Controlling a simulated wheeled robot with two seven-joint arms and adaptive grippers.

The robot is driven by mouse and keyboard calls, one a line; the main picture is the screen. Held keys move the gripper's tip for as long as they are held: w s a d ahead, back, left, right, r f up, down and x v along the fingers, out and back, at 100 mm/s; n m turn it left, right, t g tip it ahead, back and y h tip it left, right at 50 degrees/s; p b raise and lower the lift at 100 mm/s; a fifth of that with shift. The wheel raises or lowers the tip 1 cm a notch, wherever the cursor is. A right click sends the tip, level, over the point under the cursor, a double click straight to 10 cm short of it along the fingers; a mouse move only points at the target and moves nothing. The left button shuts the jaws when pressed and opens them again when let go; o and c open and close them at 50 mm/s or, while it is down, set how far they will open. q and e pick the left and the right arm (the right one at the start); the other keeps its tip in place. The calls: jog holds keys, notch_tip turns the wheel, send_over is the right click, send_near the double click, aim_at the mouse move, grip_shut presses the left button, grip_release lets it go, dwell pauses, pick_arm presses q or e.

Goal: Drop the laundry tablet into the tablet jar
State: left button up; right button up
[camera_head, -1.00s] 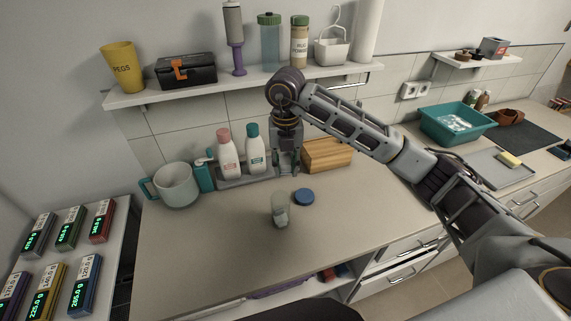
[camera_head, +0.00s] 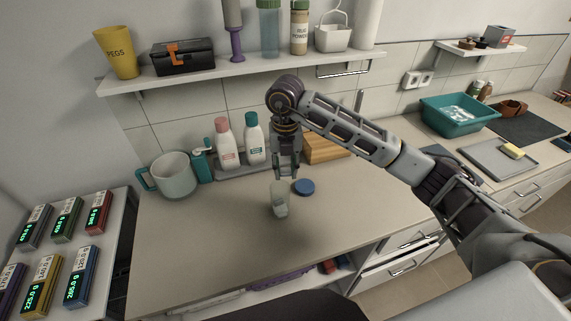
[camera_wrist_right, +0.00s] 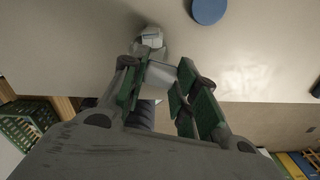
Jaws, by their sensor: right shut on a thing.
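The tablet jar (camera_head: 280,200) is a small clear container with pale contents, upright and open on the counter. It also shows beyond my fingertips in the right wrist view (camera_wrist_right: 151,40). My right gripper (camera_head: 287,174) points down just behind and above the jar. Its green-padded fingers (camera_wrist_right: 160,80) are shut on a small whitish laundry tablet (camera_wrist_right: 159,75), partly hidden by the fingers. In the head view the tablet is too small to make out. A round blue lid (camera_head: 304,187) lies flat right of the jar; the right wrist view shows it too (camera_wrist_right: 209,9). My left gripper is not in view.
Behind the jar stand a pale mug (camera_head: 175,177), two bottles (camera_head: 227,150) on a grey tray (camera_head: 243,166) and a wooden box (camera_head: 325,148). A shelf (camera_head: 205,80) runs above. The counter (camera_head: 215,240) in front is clear.

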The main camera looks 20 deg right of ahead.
aim_at(286, 171)
jog(key=shift+f, duration=0.15)
jog(key=o, duration=0.9)
jog(key=shift+c, duration=0.2)
notch_tip(286, 171, up, 12)
dwell(0.9)
jog(key=shift+s, duration=0.1)
dwell(0.7)
